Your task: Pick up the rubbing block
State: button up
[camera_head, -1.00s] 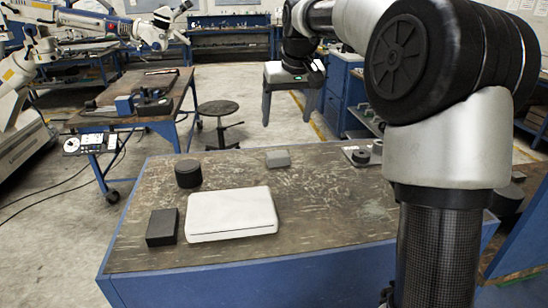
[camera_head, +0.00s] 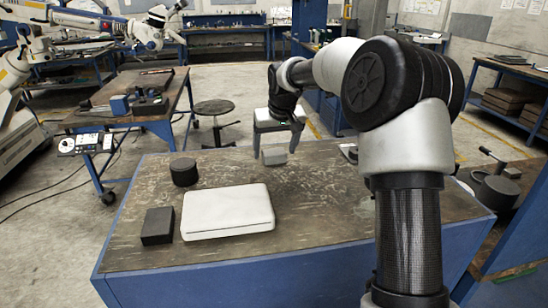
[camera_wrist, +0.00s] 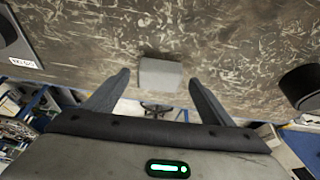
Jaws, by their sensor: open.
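A small grey block (camera_head: 274,156), which looks like the rubbing block, lies on the worktable (camera_head: 320,205) near its far edge. In the wrist view the grey block (camera_wrist: 160,74) shows between and just beyond the fingertips. My gripper (camera_head: 277,146) is above the table's far edge, pointing down, with its fingers spread to either side of the block. In the wrist view my gripper (camera_wrist: 159,78) is open and empty, with a gap on both sides of the block. Contact with the block cannot be seen.
A black cylinder (camera_head: 184,172), a white flat case (camera_head: 228,211) and a dark rectangular block (camera_head: 157,226) stand on the table's left half. The cylinder (camera_wrist: 303,87) is at the right in the wrist view. The table around the grey block is bare.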

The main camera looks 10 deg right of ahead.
aim_at(275, 153)
jog(key=shift+x, duration=0.95)
jog(key=c, duration=1.3)
jog(key=shift+o, duration=0.2)
notch_tip(275, 153, up, 10)
jog(key=p, duration=0.1)
jog(key=o, duration=0.5)
jog(key=shift+c, duration=1.4)
jog(key=shift+d, duration=0.1)
